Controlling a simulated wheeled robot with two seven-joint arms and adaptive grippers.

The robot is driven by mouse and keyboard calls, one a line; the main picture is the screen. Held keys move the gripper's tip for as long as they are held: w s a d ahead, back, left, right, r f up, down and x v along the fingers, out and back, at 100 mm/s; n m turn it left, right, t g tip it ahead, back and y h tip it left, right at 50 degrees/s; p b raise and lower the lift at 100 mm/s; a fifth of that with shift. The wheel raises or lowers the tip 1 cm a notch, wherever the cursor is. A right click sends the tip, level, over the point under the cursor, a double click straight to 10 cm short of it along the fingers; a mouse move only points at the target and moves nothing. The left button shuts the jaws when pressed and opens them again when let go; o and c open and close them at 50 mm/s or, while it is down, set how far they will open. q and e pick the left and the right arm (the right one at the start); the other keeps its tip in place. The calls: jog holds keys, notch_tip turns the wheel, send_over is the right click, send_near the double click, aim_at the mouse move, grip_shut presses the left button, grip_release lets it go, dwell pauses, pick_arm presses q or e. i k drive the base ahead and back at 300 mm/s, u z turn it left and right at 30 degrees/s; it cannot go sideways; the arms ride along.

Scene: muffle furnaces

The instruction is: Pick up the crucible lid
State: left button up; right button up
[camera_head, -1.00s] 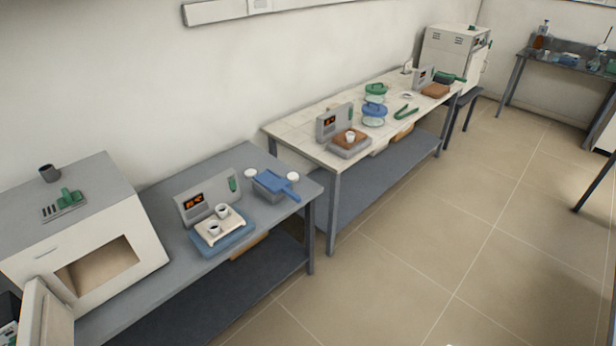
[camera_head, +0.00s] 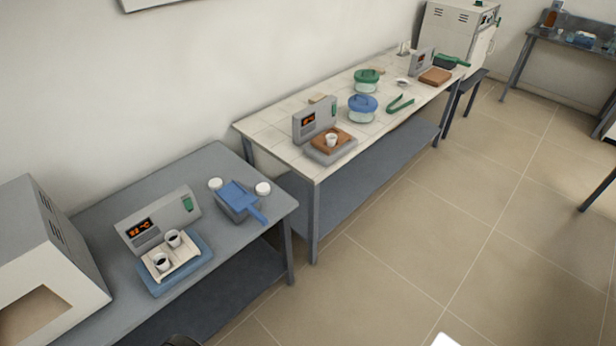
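No item can be told for certain as the crucible lid. Two small white round pieces, one left (camera_head: 215,184) and one right (camera_head: 262,188), lie on the grey table beside a blue-handled container. A small pale dish-like piece (camera_head: 402,83) lies on the tiled table. Two small crucibles, one front (camera_head: 162,262) and one back (camera_head: 173,238), stand on a pale plate on the blue-based heater. Another crucible (camera_head: 331,139) stands on a brown block on the tiled table.
The grey table (camera_head: 205,160) has a furnace (camera_head: 75,250) at left and a heater display (camera_head: 158,220). The tiled table (camera_head: 265,130) holds a blue-lidded jar (camera_head: 362,108), a green-lidded jar (camera_head: 367,79) and green tongs (camera_head: 400,105). Open floor (camera_head: 400,240) lies in front.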

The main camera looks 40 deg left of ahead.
aim_at(263, 189)
jog(key=z, duration=0.05)
jog(key=i, duration=0.95)
jog(key=u, duration=0.2)
